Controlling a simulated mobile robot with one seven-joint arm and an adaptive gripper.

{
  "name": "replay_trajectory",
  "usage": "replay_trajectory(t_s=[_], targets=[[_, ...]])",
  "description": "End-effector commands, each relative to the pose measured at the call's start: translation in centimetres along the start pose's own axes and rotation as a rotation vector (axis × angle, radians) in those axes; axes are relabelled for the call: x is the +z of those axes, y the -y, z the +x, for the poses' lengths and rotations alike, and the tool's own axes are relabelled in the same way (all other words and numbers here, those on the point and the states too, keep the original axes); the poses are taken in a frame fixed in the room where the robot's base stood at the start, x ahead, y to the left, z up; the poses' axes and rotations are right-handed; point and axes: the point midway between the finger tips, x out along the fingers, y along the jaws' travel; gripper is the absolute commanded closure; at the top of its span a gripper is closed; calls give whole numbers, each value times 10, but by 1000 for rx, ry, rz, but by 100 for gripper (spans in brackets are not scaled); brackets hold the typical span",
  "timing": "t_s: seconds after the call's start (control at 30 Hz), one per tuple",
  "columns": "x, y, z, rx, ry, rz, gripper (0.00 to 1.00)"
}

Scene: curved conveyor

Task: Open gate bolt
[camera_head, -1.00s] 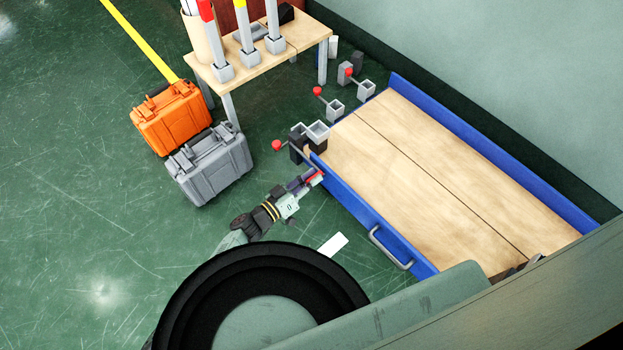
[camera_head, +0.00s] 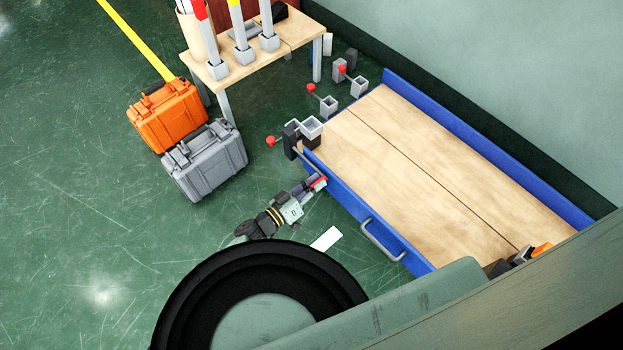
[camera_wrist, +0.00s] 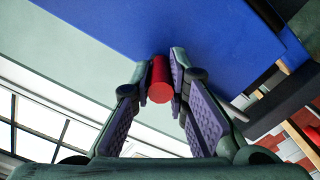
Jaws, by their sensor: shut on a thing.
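The red bolt knob (camera_wrist: 160,80) is a short cylinder between my fingertips in the wrist view, in front of a blue panel (camera_wrist: 215,45). My gripper (camera_head: 313,187) is shut on it at the outer side of the blue gate wall (camera_head: 340,197) in the head view. A bit of the red knob (camera_head: 319,184) shows at the fingertips there. The bolt's rod and its seat are hidden, so I cannot tell how far it is drawn.
A metal handle (camera_head: 378,243) sticks out from the blue wall. Red-knobbed grey posts (camera_head: 328,105) stand by the far end. An orange case (camera_head: 168,117) and a grey case (camera_head: 205,160) stand left, near a wooden table (camera_head: 300,35).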

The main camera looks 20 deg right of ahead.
Motion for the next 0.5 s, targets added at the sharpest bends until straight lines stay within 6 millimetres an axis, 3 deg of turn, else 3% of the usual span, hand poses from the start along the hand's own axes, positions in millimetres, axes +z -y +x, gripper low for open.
replay_trajectory(t_s=[0.23,0.27,0.5], targets=[[0,-1,0,1,0,2,100],[0,-1,0,1,0,2,84],[0,0,0,1,0,2,68]])
